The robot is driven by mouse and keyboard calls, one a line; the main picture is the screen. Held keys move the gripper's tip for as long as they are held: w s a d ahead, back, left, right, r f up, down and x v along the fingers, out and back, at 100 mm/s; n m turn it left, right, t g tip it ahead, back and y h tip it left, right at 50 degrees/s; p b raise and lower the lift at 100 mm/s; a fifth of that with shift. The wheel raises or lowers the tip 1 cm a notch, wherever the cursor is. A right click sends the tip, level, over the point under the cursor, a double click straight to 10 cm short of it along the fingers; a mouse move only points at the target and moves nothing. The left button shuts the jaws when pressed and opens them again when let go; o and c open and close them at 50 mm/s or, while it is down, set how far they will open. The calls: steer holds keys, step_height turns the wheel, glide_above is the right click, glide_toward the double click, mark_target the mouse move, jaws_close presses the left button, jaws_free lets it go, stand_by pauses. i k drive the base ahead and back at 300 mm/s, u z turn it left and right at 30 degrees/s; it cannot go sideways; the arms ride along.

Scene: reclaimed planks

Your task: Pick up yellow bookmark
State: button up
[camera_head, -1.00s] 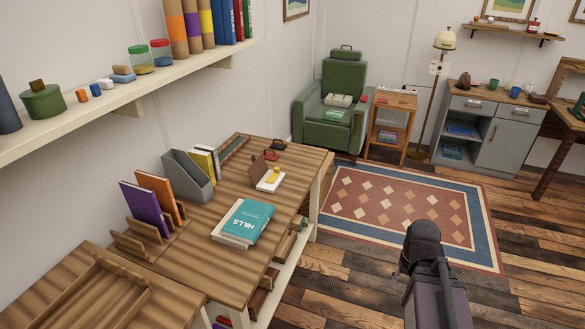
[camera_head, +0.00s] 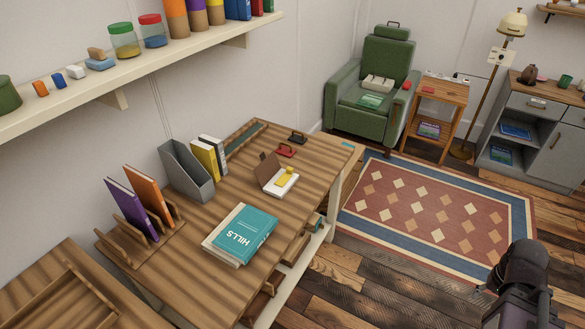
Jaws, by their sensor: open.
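A small yellow item (camera_head: 286,175), which looks like the yellow bookmark, lies on a small white book or pad (camera_head: 283,187) on the wooden desk (camera_head: 240,290). A small brown upright piece (camera_head: 268,170) stands just left of it. The exact shape of the yellow item is too small to tell. Part of my own dark arm shows at the lower right, over the floor and well away from the desk. My gripper's fingers are not in view.
A teal book titled HILLS (camera_head: 243,232) lies nearer on the desk. A grey file holder (camera_head: 187,172), a yellow book (camera_head: 205,160) and a rack with purple (camera_head: 132,210) and orange books stand left. A wall shelf (camera_head: 160,75) overhangs. A rug (camera_head: 440,215) covers open floor right.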

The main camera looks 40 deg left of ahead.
mark_target(283, 180)
steer(key=u, duration=0.3)
steer(key=i, duration=1.2)
steer(key=u, duration=0.6)
